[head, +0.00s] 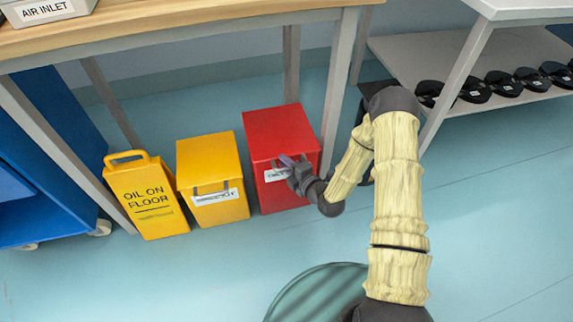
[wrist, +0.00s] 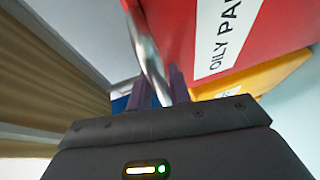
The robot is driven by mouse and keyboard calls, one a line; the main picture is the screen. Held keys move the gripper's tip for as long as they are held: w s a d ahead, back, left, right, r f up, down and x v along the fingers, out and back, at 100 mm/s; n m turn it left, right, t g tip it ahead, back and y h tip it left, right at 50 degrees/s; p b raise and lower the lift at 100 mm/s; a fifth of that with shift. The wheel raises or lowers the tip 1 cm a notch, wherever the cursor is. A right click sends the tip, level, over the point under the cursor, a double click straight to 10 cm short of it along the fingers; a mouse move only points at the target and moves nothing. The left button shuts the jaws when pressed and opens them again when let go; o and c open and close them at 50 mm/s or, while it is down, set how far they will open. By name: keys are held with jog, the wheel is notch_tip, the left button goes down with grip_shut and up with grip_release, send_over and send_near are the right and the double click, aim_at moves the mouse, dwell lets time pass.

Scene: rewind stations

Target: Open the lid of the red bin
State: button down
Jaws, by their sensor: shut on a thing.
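The red bin (head: 285,195) stands under the wooden-topped table, its red lid (head: 278,130) looking closed on top. My gripper (head: 288,162) is at the front of the bin near the lid's front edge. In the wrist view the red bin (wrist: 178,25) fills the upper middle, with a white label reading "OILY PA…" (wrist: 225,35). My gripper's purple fingers (wrist: 158,90) are shut on a pale metal handle bar (wrist: 147,58) beside the red face. The fingertips and part of the bar are hidden.
A yellow bin (head: 215,165) stands left of the red bin, and a yellow "OIL ON FLOOR" sign (head: 148,200) stands farther left. The wooden table (head: 180,25) overhangs them, with a grey leg (head: 338,90) right of the red bin.

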jog(key=shift+s+d+p, duration=0.2)
jog(key=shift+p, duration=0.3)
